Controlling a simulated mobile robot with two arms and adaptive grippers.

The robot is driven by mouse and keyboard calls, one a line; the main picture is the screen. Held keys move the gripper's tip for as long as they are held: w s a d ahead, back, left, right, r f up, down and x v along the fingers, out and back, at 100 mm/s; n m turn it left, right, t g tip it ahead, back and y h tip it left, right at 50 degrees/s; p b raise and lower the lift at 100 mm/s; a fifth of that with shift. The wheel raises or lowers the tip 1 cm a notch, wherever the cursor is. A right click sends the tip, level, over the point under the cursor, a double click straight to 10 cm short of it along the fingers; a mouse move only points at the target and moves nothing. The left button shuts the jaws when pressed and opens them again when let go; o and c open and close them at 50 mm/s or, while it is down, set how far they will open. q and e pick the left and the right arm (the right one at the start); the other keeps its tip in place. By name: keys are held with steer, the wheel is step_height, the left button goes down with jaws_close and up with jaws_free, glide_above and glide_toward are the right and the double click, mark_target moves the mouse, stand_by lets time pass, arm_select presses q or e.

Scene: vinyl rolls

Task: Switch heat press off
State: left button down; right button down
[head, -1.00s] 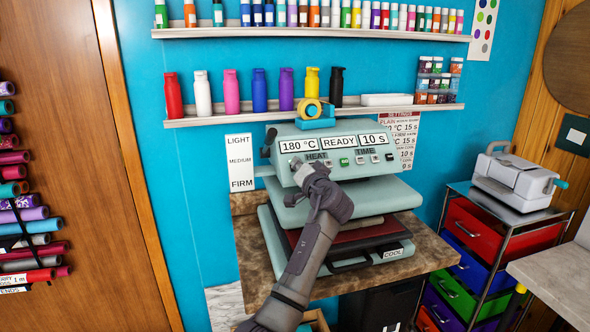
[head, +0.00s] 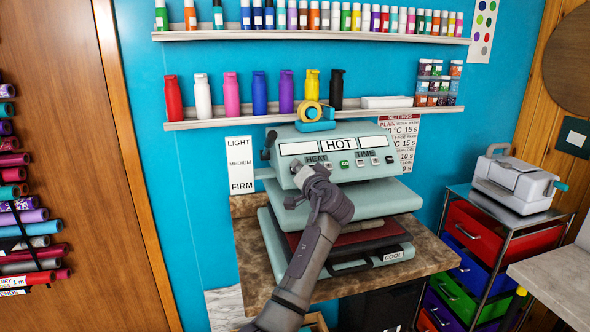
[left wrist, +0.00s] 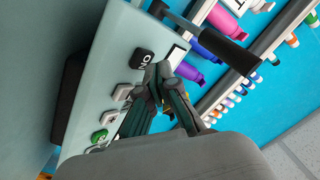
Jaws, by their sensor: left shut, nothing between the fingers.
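The pale green heat press (head: 350,180) stands on a stone-topped counter. Its middle display (head: 339,145) reads HOT, and the displays on either side are blank. My left gripper (head: 296,165) is shut and empty at the left end of the control panel and hides that part of it. In the left wrist view, the shut fingertips (left wrist: 158,75) are right beside a black switch (left wrist: 142,59) marked with the letters O and N. I cannot tell whether they touch. A green button (left wrist: 99,136) and pale buttons lie along the same panel. My right gripper is not in view.
A black-gripped lever (left wrist: 225,48) projects near the fingers; it also shows at the press's left side (head: 268,142). A shelf of bottles (head: 320,112) is above. A drawer cart (head: 490,240) stands right, and vinyl rolls (head: 30,225) hang left.

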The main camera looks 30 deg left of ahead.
arm_select(q)
steer(key=shift+s+d+r, duration=0.25)
steer(key=shift+d+r, duration=0.05)
steer(key=shift+r, duration=0.05)
steer(key=s+d+r+p, duration=0.1)
steer(key=d+r+p, duration=0.1)
steer(key=s+d+r+p, duration=0.1)
steer(key=r, duration=0.1)
steer(key=shift+s+d+r+p, duration=0.1)
steer(key=shift+s+p, duration=0.25)
stand_by(0.7)
